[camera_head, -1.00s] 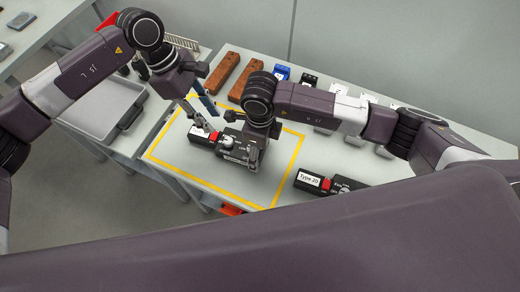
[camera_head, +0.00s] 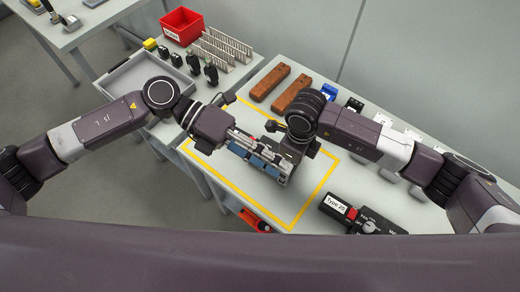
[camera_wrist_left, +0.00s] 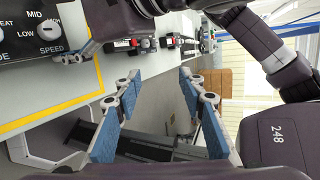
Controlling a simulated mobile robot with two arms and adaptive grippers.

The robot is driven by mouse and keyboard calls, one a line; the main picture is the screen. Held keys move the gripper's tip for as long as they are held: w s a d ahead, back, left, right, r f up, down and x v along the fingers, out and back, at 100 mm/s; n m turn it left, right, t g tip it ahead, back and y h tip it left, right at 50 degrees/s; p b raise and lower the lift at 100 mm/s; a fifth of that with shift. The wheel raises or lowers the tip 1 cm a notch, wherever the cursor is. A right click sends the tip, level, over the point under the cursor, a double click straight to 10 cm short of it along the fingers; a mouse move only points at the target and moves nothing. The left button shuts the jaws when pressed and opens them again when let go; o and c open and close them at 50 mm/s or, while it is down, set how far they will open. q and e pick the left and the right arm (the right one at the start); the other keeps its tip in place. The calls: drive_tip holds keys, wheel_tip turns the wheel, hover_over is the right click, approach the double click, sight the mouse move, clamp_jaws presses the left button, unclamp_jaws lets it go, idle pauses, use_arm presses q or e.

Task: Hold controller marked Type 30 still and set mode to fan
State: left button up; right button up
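The controller shows in the left wrist view as a black panel (camera_wrist_left: 22,45) at top left, with a SPEED knob (camera_wrist_left: 48,31) and the words MID, LOW and HEAT. My right gripper (camera_head: 286,160) is at the controller's right side. A finger of it shows by the panel's edge; its grip is hidden.
A second black controller marked Type 20 (camera_head: 355,213) lies on the table at right. Two brown blocks (camera_head: 281,88) lie behind the yellow outline (camera_head: 318,198). A grey tray (camera_head: 140,78) and a red bin (camera_head: 182,26) are at upper left.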

use_arm(q)
wheel_tip(320, 180, up, 4)
drive_tip(key=d+n+t+h, duration=0.1)
drive_tip(key=n+t+h, duration=0.25)
drive_tip(key=n, duration=0.65)
drive_tip(key=w+a+f+n+t+y, duration=0.1)
drive_tip(key=w+a+f+n+t, duration=0.45)
drive_tip(key=n+t, duration=0.75)
drive_tip(key=s+a+f+n+g+y, duration=0.2)
drive_tip(key=a+f+n+y, duration=0.4)
drive_tip(key=f+n, duration=0.4)
drive_tip(key=shift+n+h, duration=0.25)
drive_tip(key=shift+n, duration=0.05)
drive_tip(key=x, duration=0.7)
drive_tip(key=r+x, duration=0.1)
drive_tip(key=x, duration=0.3)
drive_tip(key=shift+w+d+f, duration=0.1)
drive_tip(key=shift+w+d, duration=0.05)
drive_tip(key=shift+w, duration=0.2)
drive_tip(key=shift+c, duration=0.3)
clamp_jaws()
